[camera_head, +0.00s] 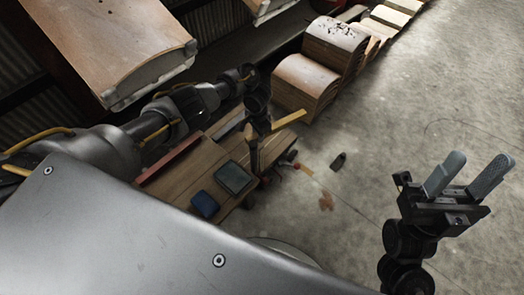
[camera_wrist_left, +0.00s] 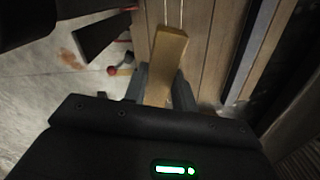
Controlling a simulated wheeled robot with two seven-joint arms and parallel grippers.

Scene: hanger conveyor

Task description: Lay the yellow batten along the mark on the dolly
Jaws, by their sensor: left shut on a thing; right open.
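The yellow batten (camera_head: 290,117) is a short straight bar in my left gripper (camera_head: 260,128), sticking out to the right and tilted slightly up in the head view. In the left wrist view the batten (camera_wrist_left: 168,50) runs between the fingers of the left gripper (camera_wrist_left: 160,88), which is shut on it. The wooden dolly (camera_head: 180,187) lies below and left of this gripper. Thin pale lines (camera_wrist_left: 173,12), perhaps the mark, show on its planks beyond the batten in the wrist view. My right gripper (camera_head: 467,180) is open and empty, over the floor at right.
A red bar (camera_head: 170,159), a grey-green box (camera_head: 234,177) and a blue box (camera_head: 204,205) are on the dolly. Curved wooden pieces (camera_head: 305,86) stand in a row behind. The right floor is mostly clear.

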